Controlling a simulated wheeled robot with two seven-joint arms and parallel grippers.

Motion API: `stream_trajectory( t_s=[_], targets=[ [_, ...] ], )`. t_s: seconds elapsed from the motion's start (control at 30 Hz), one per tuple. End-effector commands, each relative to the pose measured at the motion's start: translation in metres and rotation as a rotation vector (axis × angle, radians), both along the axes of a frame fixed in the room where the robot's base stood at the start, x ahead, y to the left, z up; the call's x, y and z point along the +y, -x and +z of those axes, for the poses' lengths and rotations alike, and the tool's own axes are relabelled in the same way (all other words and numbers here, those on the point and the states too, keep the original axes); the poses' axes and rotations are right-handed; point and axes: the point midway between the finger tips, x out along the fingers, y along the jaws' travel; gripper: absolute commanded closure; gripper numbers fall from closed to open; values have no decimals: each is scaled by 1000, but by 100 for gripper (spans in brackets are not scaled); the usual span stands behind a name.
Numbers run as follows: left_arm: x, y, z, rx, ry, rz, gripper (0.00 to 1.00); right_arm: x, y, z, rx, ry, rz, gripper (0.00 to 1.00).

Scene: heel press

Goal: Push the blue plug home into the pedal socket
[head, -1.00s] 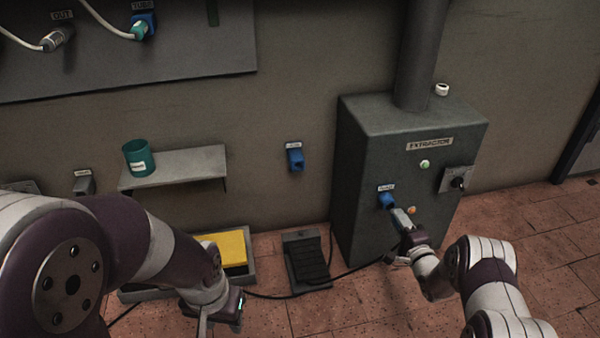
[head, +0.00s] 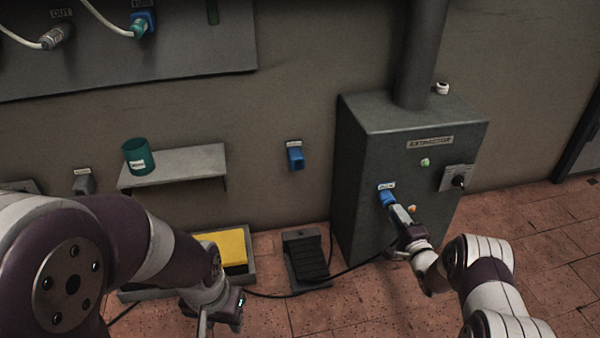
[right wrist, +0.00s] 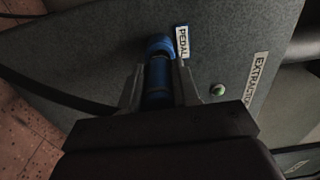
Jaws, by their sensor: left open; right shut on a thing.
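The blue plug (right wrist: 158,88) is between the fingers of my right gripper (right wrist: 160,84), which is shut on it. The plug's front end is at the blue pedal socket (right wrist: 160,44) on the extractor box, beside the PEDAL label (right wrist: 182,42). I cannot tell how deep the plug sits. In the head view the right gripper (head: 402,216) is at the lower front of the box, below the socket (head: 387,197), and hides most of the plug. My left gripper (head: 224,308) is open, low at the lower left, away from the plug.
The grey extractor box (head: 365,160) has a green button (head: 425,162) and a dark switch (head: 458,181). A black foot pedal (head: 307,258) is on the tiled floor, with a black cable running to the box. Another blue socket (head: 295,156) is on the wall. A shelf (head: 190,166) holds a green cup (head: 138,157).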

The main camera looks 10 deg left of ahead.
Motion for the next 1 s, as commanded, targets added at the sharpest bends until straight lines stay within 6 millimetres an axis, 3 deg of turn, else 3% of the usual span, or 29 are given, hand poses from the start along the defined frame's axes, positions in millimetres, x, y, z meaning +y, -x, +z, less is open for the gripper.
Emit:
stream_trajectory(
  t_s=[0.9, 0.93, 1.0],
  targets=[
    [0, 0, -12, 0, 0, 0, 57, 6, -18, 0, -1, 1, 0, 100],
    [0, 0, -12, 0, 0, 0, 57, 6, -18, 0, -1, 1, 0, 66],
    [0, 0, -11, 0, 0, 0, 57, 6, -18, 0, 0, 0, 0, 43]
  ],
)
